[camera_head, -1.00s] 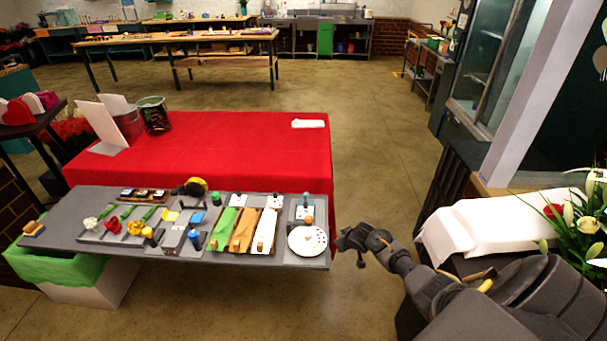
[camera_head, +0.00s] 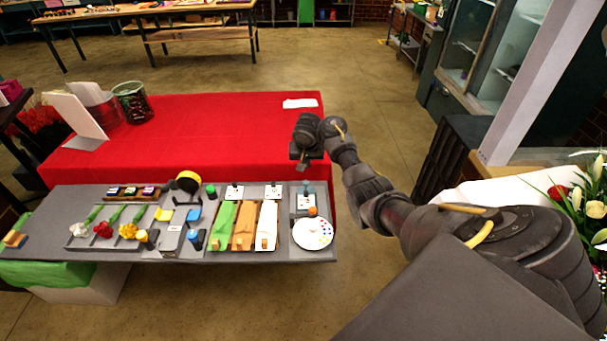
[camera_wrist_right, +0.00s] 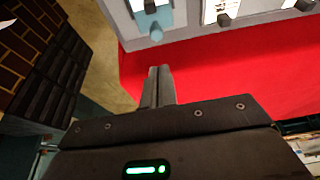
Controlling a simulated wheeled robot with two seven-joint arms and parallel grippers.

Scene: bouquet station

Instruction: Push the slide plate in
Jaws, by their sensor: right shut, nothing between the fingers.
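My right gripper (camera_head: 303,165) is shut and empty, above the red cloth just behind the far right edge of the grey board. Its closed fingers also show in the right wrist view (camera_wrist_right: 160,72). I take this to be the slide plate, but no label shows. My left gripper is not in view.
A round white palette (camera_head: 311,234) and an orange knob (camera_head: 312,211) are close to the plate. Green, orange and white wraps lie to its left, then flowers. The red cloth (camera_head: 220,130) is mostly clear. White lilies (camera_head: 590,205) stand at the far right.

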